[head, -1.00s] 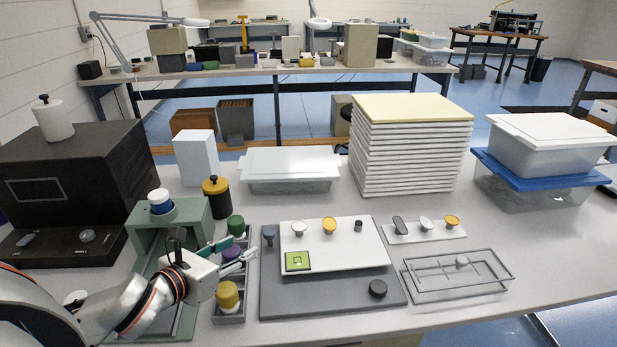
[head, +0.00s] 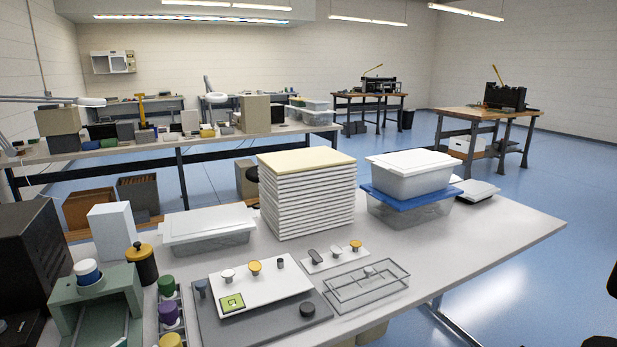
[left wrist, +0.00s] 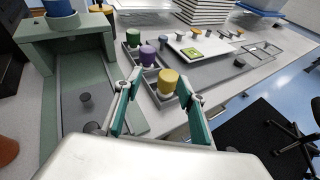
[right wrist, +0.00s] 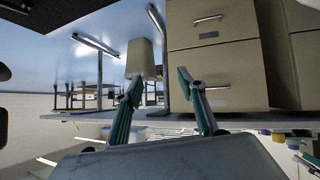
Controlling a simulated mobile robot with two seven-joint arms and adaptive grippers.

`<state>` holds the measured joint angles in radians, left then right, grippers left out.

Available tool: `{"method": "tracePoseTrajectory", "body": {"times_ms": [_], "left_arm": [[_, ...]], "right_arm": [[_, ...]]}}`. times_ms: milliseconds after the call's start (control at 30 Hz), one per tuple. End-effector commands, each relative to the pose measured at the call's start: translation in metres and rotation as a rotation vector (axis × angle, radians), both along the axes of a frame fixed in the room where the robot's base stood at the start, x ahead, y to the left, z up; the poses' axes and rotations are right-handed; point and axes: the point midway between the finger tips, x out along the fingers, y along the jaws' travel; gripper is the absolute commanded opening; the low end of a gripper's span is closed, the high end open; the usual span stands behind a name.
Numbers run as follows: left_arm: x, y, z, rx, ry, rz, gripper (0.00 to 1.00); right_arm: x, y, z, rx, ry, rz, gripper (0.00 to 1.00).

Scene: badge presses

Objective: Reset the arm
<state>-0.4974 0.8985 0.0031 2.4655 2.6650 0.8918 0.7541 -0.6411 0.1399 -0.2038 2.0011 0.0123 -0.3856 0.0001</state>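My left gripper (left wrist: 158,84) is open in the left wrist view, with its two teal fingers spread and nothing held. Beyond the fingers, the yellow-topped piece (left wrist: 167,82) stands in the grey tray (head: 183,322), beside the purple (left wrist: 148,54) and green pieces (left wrist: 133,37). The green press (left wrist: 75,45) with a blue and white top stands left of the tray. In the head view the left arm is almost wholly out of frame. My right gripper (right wrist: 160,80) is open and empty in the right wrist view, near the bench drawers (right wrist: 215,60).
The grey board with a white plate (head: 265,297), a clear frame (head: 352,287), stacked white sheets (head: 306,195) and lidded tubs (head: 410,180) stand on the bench. A black chair (left wrist: 295,135) is on the floor at right.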

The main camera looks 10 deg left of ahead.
Motion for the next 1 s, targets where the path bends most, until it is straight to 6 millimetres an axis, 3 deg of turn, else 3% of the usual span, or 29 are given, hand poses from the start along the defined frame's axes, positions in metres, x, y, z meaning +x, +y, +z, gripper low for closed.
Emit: {"method": "tracePoseTrajectory", "body": {"times_ms": [267,533,767,1000], "left_arm": [[0.006,0.006,0.022,0.426,-0.222,-0.063,0.40],[-0.009,-0.032,0.017,1.063,-0.392,-0.208,0.40],[-0.031,-0.089,-0.032,1.642,-0.444,-0.427,0.40],[-0.064,-0.146,-0.119,2.220,-0.436,-0.770,0.40]], "right_arm": [[0.010,0.001,0.012,0.005,-0.021,-0.002,0.40],[0.010,0.001,0.015,0.010,-0.019,-0.003,0.40],[-0.003,0.003,0.010,0.014,0.006,-0.003,0.40],[-0.001,0.005,0.017,0.022,-0.001,-0.003,0.40]]}}
